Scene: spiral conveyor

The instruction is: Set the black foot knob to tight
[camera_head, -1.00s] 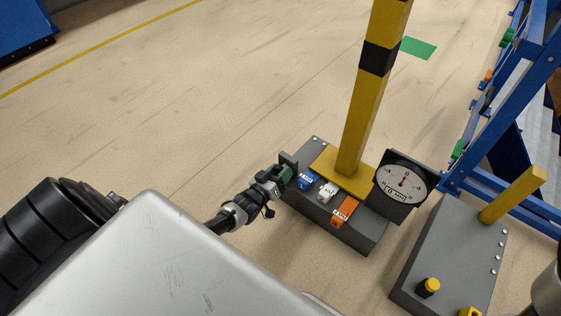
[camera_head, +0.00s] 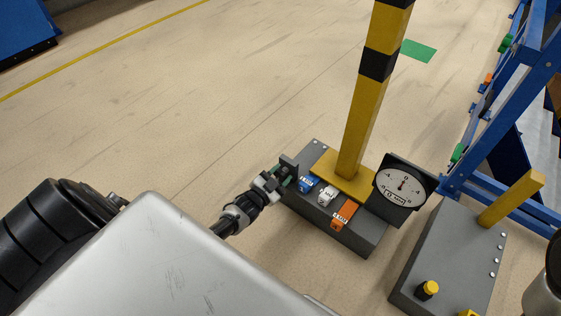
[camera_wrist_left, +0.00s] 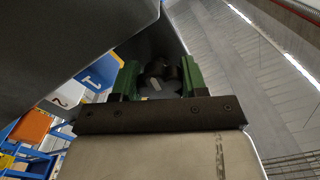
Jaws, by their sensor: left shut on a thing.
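My left gripper (camera_head: 280,176) is at the left end of the grey foot block (camera_head: 361,239) under the yellow and black post. In the left wrist view its two green fingers (camera_wrist_left: 158,84) are shut on a dark round knob (camera_wrist_left: 155,69) with a pale mark. This looks like the black foot knob; its setting cannot be read. In the head view the gripper hides the knob. A dark plate (camera_head: 289,164) stands beside the fingertips. My right gripper is not in view.
Blue (camera_head: 308,184), white (camera_head: 327,196) and orange (camera_head: 344,214) labelled blocks sit on the foot block. A dial gauge (camera_head: 392,198) stands beside the post (camera_head: 363,110). A second grey base (camera_head: 448,250) and blue frame (camera_head: 498,108) are right.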

